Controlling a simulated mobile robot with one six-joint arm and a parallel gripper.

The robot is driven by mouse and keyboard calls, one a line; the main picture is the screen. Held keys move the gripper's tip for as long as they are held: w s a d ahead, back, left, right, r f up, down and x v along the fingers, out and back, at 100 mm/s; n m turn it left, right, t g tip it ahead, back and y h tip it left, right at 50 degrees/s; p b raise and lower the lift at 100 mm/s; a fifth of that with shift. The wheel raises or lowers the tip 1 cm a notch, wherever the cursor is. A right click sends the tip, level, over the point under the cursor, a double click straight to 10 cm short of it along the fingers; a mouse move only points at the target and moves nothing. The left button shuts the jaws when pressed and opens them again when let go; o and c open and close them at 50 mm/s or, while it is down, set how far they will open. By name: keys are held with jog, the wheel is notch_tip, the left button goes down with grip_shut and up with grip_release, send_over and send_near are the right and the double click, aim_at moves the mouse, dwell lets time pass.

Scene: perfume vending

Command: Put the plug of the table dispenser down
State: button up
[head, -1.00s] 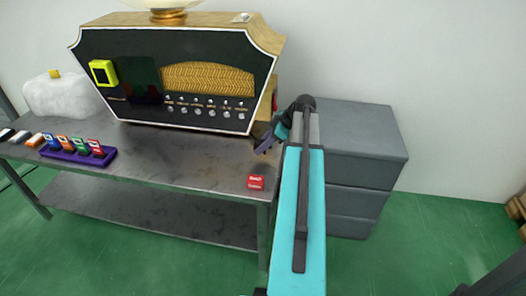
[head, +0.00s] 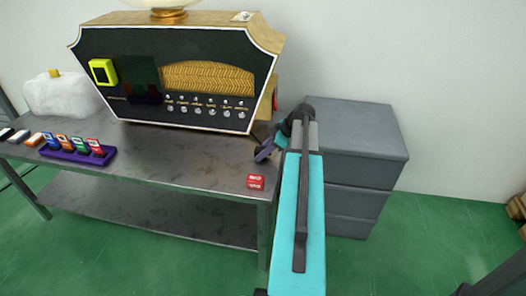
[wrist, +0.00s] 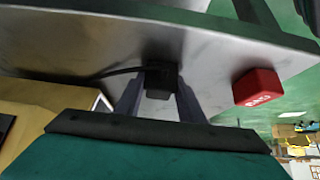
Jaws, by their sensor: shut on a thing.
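The black plug (wrist: 161,76) sits between the two fingers of my gripper (wrist: 158,98) in the wrist view, and the fingers are shut on it. A dark cable (wrist: 118,72) runs from the plug to the left. The plug is close to the grey metal table top (wrist: 105,42); I cannot tell whether it touches. In the head view my gripper (head: 264,153) is low over the table's right end, and the plug is not clear there. The black and gold table dispenser (head: 207,101) stands behind and to the left of the gripper.
A red block (head: 256,182) lies at the table's front right corner, near my gripper; the wrist view shows it too (wrist: 258,88). A purple tray (head: 112,154) of coloured pieces is at the left. Grey drawers (head: 360,135) stand right of the table. The table's middle is clear.

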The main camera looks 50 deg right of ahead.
jog(key=shift+f, duration=0.35)
jog(key=o, duration=0.9)
jog(key=shift+s, duration=0.1)
jog(key=shift+o, duration=0.6)
jog(key=shift+a+f, duration=0.15)
jog(key=shift+a, duration=0.1)
jog(key=shift+r+p, duration=0.3)
jog(key=shift+r, duration=0.25)
jog(key=v, duration=1.2)
jog(key=shift+r, duration=0.2)
